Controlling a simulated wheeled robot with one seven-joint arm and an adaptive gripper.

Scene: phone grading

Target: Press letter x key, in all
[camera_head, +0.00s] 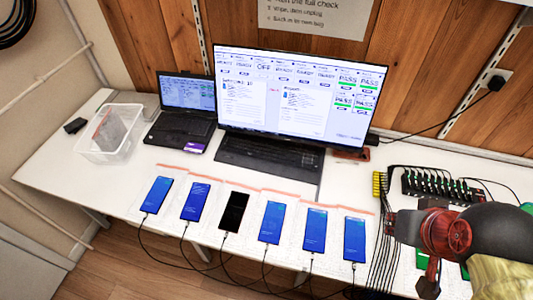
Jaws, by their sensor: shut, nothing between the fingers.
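A black keyboard (268,156) lies on the white table in front of the large lit monitor (300,95). A smaller open laptop (187,90) stands to its left, with its own dark keyboard (180,127). Single letters are too small to read in this view, so I cannot pick out the x key on either keyboard. My gripper (428,287) is at the lower right, beyond the right end of the phone row and well apart from both keyboards. It appears shut and empty, and my wrist partly hides it.
Several phones with cables, one (234,211) with a dark screen, lie along the table's front edge. A clear bin (108,140) stands at the left. A black hub (440,186) with many cables is at the right, near my arm. Bare white table (85,180) shows at left.

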